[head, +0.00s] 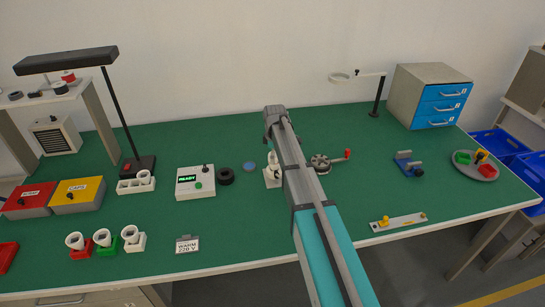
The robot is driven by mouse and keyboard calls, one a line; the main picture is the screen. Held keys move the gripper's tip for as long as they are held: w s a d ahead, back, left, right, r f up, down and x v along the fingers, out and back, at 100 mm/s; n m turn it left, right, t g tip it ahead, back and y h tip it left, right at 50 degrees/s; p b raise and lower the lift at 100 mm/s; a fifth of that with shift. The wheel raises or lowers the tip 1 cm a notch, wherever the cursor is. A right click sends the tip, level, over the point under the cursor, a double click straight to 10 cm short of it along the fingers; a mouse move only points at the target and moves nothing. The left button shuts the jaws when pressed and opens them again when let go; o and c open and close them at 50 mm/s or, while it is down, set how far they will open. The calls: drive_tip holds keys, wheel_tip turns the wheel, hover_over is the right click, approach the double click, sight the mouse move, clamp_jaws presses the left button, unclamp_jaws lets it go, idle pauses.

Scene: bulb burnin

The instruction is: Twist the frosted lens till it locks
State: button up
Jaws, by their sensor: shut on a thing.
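My arm reaches from the bottom right over the green bench and bends down at its far end. My gripper (273,158) is at a small white upright fixture (271,180) near the middle of the bench. My own arm covers most of the jaws and the right side of the fixture. The gripper is shut on a pale piece at the fixture's top, which seems to be the frosted lens. The lens's outline and its seating cannot be made out at this size.
Left of the fixture are a blue disc (249,167), a black ring (225,176) and a box (196,182) reading "READY". A crank with a red knob (347,154) stands close on the right. The front middle of the green bench (245,225) is clear.

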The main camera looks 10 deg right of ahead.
drive_tip(key=shift+m, duration=0.9)
drive_tip(key=shift+m, duration=0.9)
drive_tip(key=o, duration=1)
drive_tip(key=shift+r, duration=0.15)
